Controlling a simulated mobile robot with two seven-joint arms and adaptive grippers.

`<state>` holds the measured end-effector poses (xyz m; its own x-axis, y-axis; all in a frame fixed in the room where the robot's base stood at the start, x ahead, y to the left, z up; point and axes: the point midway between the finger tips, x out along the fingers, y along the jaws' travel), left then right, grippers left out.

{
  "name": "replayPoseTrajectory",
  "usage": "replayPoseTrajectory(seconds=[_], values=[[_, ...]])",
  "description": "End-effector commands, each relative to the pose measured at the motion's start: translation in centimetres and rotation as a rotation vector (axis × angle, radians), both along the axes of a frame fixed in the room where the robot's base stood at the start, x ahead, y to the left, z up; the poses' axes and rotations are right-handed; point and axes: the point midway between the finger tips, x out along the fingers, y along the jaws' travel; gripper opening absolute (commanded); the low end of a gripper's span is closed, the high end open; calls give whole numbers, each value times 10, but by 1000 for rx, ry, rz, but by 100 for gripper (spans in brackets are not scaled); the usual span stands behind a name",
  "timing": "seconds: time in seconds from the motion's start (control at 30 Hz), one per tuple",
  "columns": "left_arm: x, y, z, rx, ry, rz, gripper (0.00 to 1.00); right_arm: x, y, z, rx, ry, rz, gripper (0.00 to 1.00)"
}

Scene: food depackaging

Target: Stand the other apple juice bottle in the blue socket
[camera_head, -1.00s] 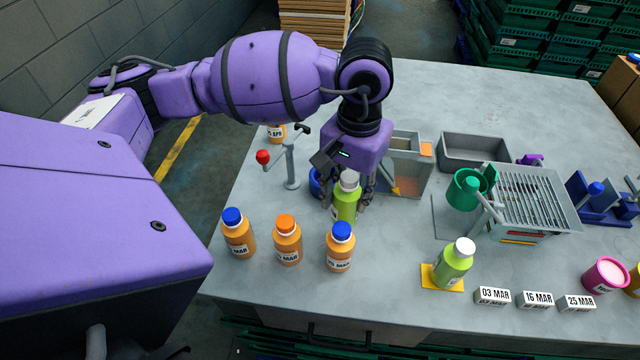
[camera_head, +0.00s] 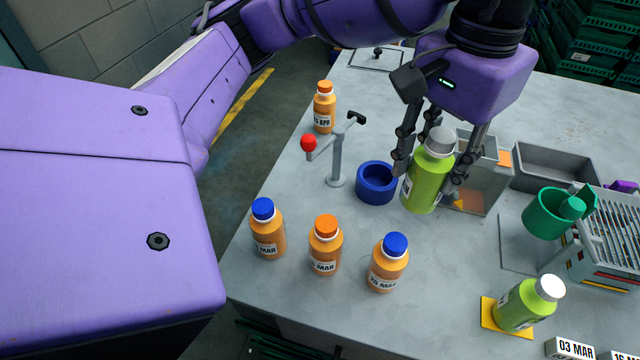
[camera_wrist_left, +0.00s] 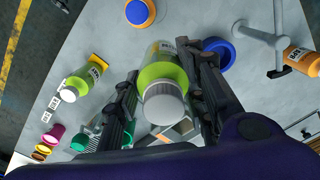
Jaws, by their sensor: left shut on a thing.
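A green apple juice bottle with a white-grey cap (camera_head: 428,175) is between the fingers of my left gripper (camera_head: 431,165), which is shut on it. It is roughly upright, and it also shows in the left wrist view (camera_wrist_left: 163,85). The blue socket (camera_head: 376,184) is just left of this bottle on the table and looks empty; it is also in the left wrist view (camera_wrist_left: 219,54). Another green bottle with a white cap (camera_head: 529,304) stands on a yellow pad (camera_head: 488,312) at the lower right. My right gripper is not in view.
Orange bottles with blue caps (camera_head: 267,230) (camera_head: 388,263) and one with an orange cap (camera_head: 325,246) stand in front of the socket. A grey post with a red knob (camera_head: 337,160) stands left of the socket.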

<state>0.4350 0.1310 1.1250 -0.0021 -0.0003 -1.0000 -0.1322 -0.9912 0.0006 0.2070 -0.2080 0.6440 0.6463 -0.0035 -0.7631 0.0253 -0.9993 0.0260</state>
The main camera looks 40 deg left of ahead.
Motion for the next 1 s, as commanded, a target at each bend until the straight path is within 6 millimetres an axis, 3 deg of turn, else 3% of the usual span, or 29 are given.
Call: replayPoseTrajectory(seconds=[0.37, 0.53, 0.7, 1.0], values=[[41, 62, -31, 1, 2, 9, 5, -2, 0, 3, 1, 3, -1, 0], [59, 88, -58, 2, 3, 5, 5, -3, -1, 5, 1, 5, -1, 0], [70, 103, -80, 2, -1, 2, 5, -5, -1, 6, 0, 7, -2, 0], [78, 115, -101, 1, -1, 1, 5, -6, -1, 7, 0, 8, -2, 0]])
